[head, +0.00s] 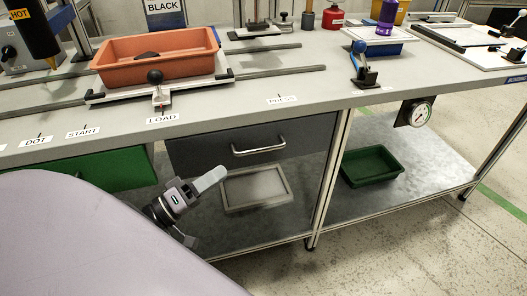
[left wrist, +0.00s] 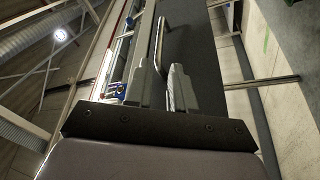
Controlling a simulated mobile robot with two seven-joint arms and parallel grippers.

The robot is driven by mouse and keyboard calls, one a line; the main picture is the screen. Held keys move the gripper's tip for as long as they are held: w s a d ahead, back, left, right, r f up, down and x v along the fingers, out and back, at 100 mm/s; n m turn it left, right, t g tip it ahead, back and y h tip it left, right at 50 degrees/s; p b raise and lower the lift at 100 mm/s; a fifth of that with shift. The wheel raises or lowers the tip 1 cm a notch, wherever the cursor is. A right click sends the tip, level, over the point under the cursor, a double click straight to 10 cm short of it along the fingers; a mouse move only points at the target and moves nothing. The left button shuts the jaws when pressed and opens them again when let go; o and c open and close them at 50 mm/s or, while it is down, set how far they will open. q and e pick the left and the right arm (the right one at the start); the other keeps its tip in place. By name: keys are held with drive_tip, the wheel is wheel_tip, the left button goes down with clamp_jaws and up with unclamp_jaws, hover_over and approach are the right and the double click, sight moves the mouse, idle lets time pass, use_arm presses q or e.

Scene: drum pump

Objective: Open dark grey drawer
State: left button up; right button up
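The dark grey drawer (head: 208,150) hangs under the bench top and looks shut. Its silver bar handle (head: 258,148) is at the middle of its front. My left gripper (head: 208,208) is below and left of the handle, in front of the lower shelf, apart from the handle. Its fingers are spread with nothing between them. In the left wrist view, the fingers (left wrist: 160,85) stand apart, and the drawer's handle (left wrist: 156,45) shows beyond them beside the dark drawer front (left wrist: 197,65). My right gripper is in neither view.
A green drawer (head: 105,168) is left of the grey one. Below are a light grey tray (head: 226,192) and a dark green tray (head: 372,166) on the lower shelf (head: 415,175). A bench leg (head: 331,180) is right of the drawer.

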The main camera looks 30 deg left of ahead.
sight(255, 151)
use_arm(q)
drive_tip(key=b+x, duration=0.1)
drive_tip(key=x, duration=1)
drive_tip(key=shift+w, duration=0.1)
clamp_jaws()
